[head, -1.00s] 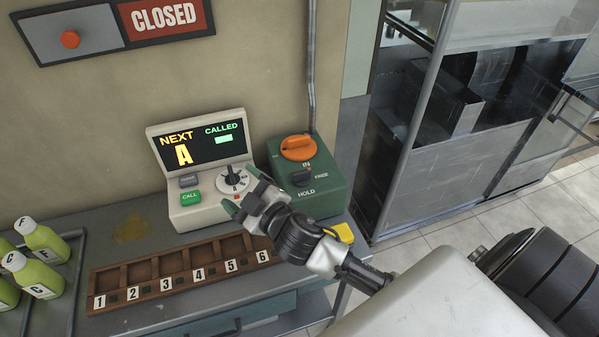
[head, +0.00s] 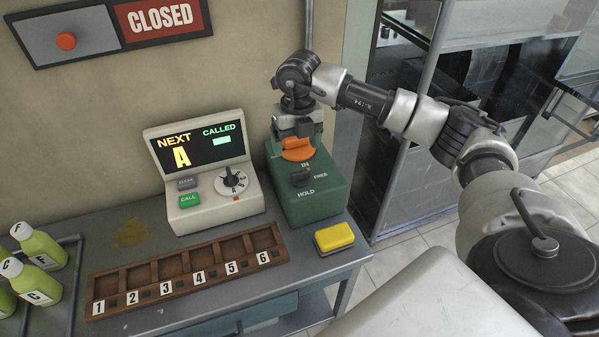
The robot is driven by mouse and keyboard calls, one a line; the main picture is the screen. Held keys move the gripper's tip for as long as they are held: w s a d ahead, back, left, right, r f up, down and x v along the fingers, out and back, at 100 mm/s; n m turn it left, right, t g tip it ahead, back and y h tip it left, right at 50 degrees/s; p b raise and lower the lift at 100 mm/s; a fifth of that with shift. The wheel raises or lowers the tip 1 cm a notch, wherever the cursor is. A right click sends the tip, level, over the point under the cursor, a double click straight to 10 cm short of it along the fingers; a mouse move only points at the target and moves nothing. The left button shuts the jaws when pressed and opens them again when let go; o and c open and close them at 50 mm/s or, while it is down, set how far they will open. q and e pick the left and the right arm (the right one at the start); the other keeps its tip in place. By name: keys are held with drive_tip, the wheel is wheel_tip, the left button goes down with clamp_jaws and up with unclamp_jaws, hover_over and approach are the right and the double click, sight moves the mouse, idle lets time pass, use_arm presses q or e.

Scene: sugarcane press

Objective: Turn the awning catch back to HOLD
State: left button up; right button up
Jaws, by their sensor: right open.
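The green control box (head: 322,192) stands at the right end of the grey counter. A large orange knob (head: 298,153) is on its upper part, above the word IN. My left gripper is out of view.
The cream call unit (head: 215,212), with screen and dial, stands left of the box. A wooden numbered rack (head: 187,270) and a yellow block (head: 334,238) lie in front. Green bottles (head: 40,246) stand far left. The wall rises close behind.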

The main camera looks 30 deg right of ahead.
sight(300, 171)
drive_tip(key=shift+d+f+h, duration=0.1)
drive_tip(key=shift+d+h, duration=0.3)
drive_tip(key=shift+d, duration=0.25)
wheel_tip(300, 171, down, 10)
drive_tip(key=shift+a+f+p, duration=0.1)
drive_tip(key=shift+p, duration=0.95)
drive_tip(key=shift+c, duration=0.3)
drive_tip(key=c, duration=0.9)
drive_tip(key=shift+o, duration=0.2)
